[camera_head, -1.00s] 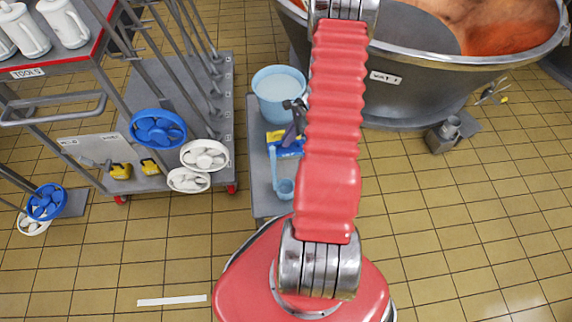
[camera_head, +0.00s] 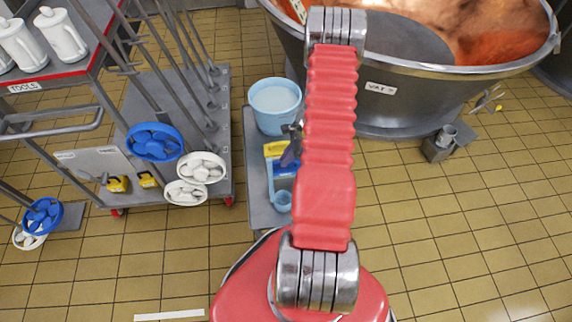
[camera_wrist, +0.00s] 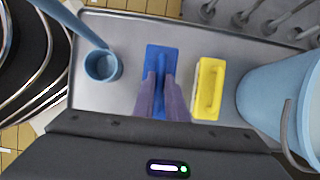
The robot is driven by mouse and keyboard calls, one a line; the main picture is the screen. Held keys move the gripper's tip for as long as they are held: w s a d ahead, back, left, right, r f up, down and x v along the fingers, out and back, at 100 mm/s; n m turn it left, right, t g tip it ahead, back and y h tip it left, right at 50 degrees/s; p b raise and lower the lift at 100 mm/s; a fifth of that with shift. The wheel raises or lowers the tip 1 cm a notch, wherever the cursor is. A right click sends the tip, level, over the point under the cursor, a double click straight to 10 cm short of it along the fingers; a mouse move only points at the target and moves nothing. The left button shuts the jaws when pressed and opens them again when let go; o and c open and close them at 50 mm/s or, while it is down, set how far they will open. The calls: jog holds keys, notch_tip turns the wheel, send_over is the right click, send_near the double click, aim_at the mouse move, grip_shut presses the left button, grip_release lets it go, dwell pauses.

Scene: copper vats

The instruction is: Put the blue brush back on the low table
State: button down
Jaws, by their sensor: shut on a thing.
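My gripper (camera_wrist: 166,82) is shut on the blue brush (camera_wrist: 157,57), its two purplish fingers on the brush's near part. In the wrist view the brush is over the bare metal top of the low table (camera_wrist: 130,35), between a light blue ladle and a yellow brush. I cannot tell whether it touches the tabletop. In the head view the low table (camera_head: 256,205) stands left of my arm. The blue brush (camera_head: 284,167) and my gripper (camera_head: 290,152) are partly hidden by my arm there.
The yellow brush (camera_wrist: 209,88) lies close to the right of the blue one. The ladle (camera_wrist: 102,66) is at the left. A light blue bucket (camera_wrist: 280,95) stands at the right end. A copper vat (camera_head: 410,80) is behind my arm. A tool trolley (camera_head: 175,110) stands left of the table.

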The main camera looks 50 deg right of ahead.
jog(key=shift+f, duration=2.05)
jog(key=shift+f, duration=0.1)
jog(key=c, duration=1.8)
grip_release()
jog(key=shift+o, duration=0.2)
jog(key=v, duration=1.2)
